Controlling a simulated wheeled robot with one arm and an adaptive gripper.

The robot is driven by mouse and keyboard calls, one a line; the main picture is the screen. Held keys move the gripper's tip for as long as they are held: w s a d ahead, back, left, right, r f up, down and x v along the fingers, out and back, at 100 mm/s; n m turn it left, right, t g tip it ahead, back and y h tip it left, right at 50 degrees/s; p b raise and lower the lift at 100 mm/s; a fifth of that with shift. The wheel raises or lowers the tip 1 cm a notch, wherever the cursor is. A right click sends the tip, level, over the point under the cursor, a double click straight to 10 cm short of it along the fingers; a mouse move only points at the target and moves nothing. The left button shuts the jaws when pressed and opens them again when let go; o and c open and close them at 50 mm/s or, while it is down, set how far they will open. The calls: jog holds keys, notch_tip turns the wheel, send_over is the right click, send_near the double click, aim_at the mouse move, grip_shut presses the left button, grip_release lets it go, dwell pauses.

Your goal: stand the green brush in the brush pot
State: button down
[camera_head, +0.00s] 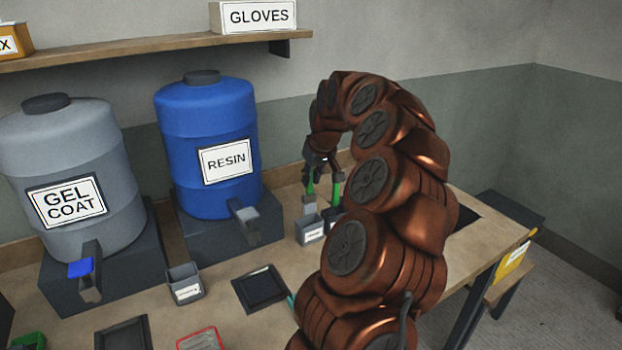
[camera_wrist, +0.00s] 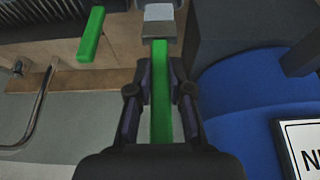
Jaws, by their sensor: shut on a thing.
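My gripper (camera_head: 321,168) is shut on a green brush (camera_head: 309,188), gripping its handle with the grey lower end pointing down. The brush looks about upright, right above or at the mouth of a small grey labelled pot (camera_head: 309,231); I cannot tell whether its tip is inside. In the wrist view the green handle (camera_wrist: 160,95) lies between the fingers (camera_wrist: 160,100), with its grey end (camera_wrist: 159,12) beyond. A second green handle (camera_head: 336,194) stands at a dark pot (camera_head: 331,217) just right. The pot labels are too small to read.
The blue resin drum (camera_head: 208,130) stands close on the left, with the grey gel coat drum (camera_head: 62,165) beyond. Another small grey pot (camera_head: 184,280) and a black tray (camera_head: 260,290) are on the bench. My arm hides the bench's middle right.

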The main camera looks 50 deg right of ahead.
jog(key=shift+f+b, duration=3.25)
jog(key=shift+f, duration=1.25)
jog(key=c, duration=1)
grip_release()
notch_tip(320, 180, up, 11)
send_over(311, 206)
jog(key=s+a, duration=0.2)
jog(key=s, duration=0.3)
jog(key=shift+w+d, duration=0.1)
jog(key=shift+d, duration=0.1)
